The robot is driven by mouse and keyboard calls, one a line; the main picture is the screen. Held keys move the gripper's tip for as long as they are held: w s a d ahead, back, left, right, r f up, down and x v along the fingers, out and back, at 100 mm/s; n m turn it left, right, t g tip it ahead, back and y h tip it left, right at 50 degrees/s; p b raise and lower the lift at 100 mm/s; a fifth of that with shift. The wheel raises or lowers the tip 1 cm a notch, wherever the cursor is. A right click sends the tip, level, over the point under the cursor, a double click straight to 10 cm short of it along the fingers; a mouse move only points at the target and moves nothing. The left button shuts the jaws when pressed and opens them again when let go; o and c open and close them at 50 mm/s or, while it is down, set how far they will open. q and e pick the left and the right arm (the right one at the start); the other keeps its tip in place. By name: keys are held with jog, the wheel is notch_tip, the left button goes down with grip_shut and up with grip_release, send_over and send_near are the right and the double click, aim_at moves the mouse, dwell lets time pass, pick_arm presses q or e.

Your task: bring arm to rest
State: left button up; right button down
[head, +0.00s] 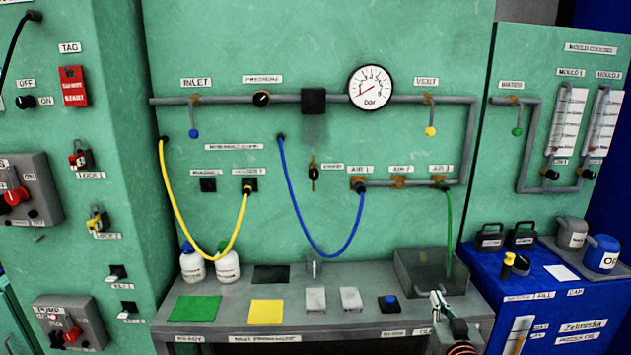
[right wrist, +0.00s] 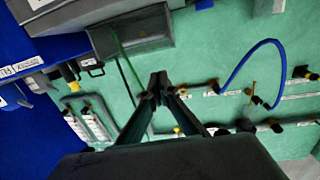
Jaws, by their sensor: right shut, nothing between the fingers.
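My right gripper (head: 438,300) shows at the bottom right of the head view, in front of the grey bench and its grey box. Its fingers are shut and empty. In the right wrist view the closed fingertips (right wrist: 158,84) point toward the green panel, beside the green hose. They appear apart from the panel, though the gap is hard to judge. My left gripper is not in view.
The grey bench (head: 222,328) holds green and yellow pads, two white bottles and a grey open box (head: 420,268). Yellow (head: 182,222), blue (head: 312,240) and green hoses hang from the panel. A blue cabinet (head: 480,292) with cans stands at right.

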jog(key=s+a+f+n+g+y, duration=0.2)
jog(key=s+a+f+n+g, duration=0.15)
jog(key=s+f, duration=1.35)
jog(key=s+a+f+g, duration=0.2)
jog(key=s+a+f, duration=0.1)
jog(key=s, duration=0.7)
jog(key=s+a+f+n+g+y, duration=0.1)
jog(key=s+a+f, duration=0.2)
jog(key=s, duration=0.8)
jog(key=shift+s+a+f+g, duration=0.15)
jog(key=shift+s+f+g, duration=0.15)
jog(key=shift+f, duration=0.35)
jog(key=shift+w+n, duration=0.1)
jog(key=shift+n, duration=0.15)
